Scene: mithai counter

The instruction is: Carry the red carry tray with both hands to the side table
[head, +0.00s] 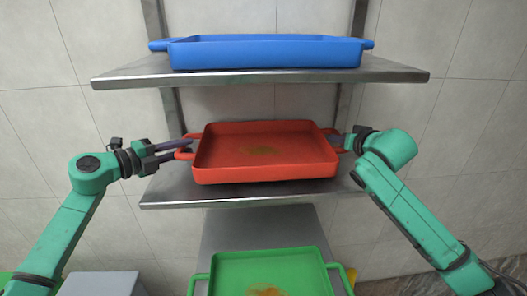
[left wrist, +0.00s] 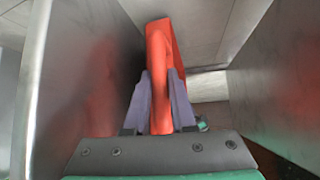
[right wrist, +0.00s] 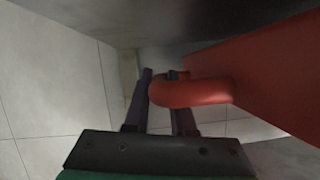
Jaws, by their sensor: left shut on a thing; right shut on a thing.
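The red carry tray (head: 215,174) is at the middle metal shelf, level, with a brownish patch on its floor. I cannot tell whether it rests on the shelf or hangs just above it. My left gripper (head: 185,147) is shut on the tray's left handle; in the left wrist view the red handle (left wrist: 160,85) stands between the two fingers. My right gripper (head: 342,140) is shut on the right handle, which also shows in the right wrist view (right wrist: 190,92) at the fingers. The side table is not clearly identifiable.
A blue tray (head: 265,55) sits on the upper shelf (head: 130,75), above the red one. The middle shelf (head: 165,192) has bare metal around the tray. A green tray (head: 225,262) is below at the front. A grey box-like surface (head: 100,284) is at lower left.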

